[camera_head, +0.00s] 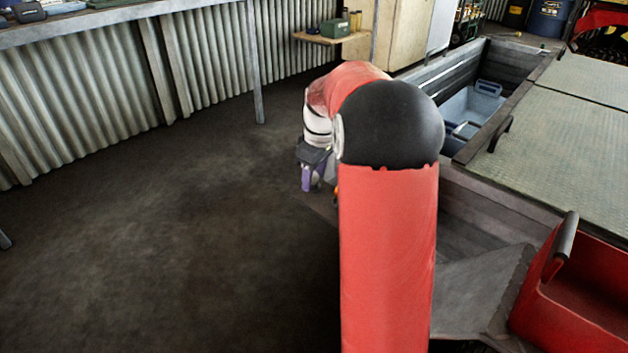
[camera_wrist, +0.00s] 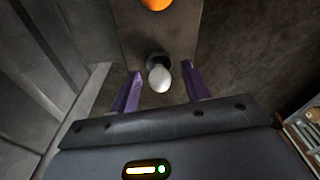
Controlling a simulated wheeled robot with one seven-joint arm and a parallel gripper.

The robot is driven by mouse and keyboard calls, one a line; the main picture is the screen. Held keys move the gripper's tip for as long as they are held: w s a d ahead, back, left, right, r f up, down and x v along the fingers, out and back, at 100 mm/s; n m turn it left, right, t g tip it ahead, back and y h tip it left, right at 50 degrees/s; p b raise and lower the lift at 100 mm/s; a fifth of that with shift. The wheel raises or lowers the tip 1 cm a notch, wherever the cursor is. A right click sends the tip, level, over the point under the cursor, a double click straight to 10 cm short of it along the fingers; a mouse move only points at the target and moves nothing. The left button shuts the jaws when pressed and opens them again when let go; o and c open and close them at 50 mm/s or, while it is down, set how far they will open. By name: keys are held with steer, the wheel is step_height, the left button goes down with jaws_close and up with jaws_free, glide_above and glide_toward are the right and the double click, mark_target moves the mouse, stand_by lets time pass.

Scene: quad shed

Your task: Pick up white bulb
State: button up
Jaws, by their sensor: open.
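The white bulb (camera_wrist: 160,79) shows in the wrist view, with a dark round base behind it against a brown-grey plate (camera_wrist: 133,35). My gripper (camera_wrist: 162,73) is open, and its two purple fingers appear to the left and right of the bulb with a gap on each side. I cannot tell whether the fingertips reach as deep as the bulb. In the head view my gripper (camera_head: 308,178) is small beyond my red arm, by the trailer's near left corner. The bulb is hidden there.
An orange round thing (camera_wrist: 157,4) sits on the same plate, above the bulb. The grey trailer (camera_head: 470,215) holds a blue crate (camera_head: 468,108). A red box (camera_head: 575,300) stands at lower right. The dark floor (camera_head: 170,240) at left is clear. A workbench (camera_head: 90,22) lines the wall.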

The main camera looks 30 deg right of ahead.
steer(key=c, duration=0.8)
steer(key=shift+c, duration=0.2)
steer(key=shift+r, duration=0.15)
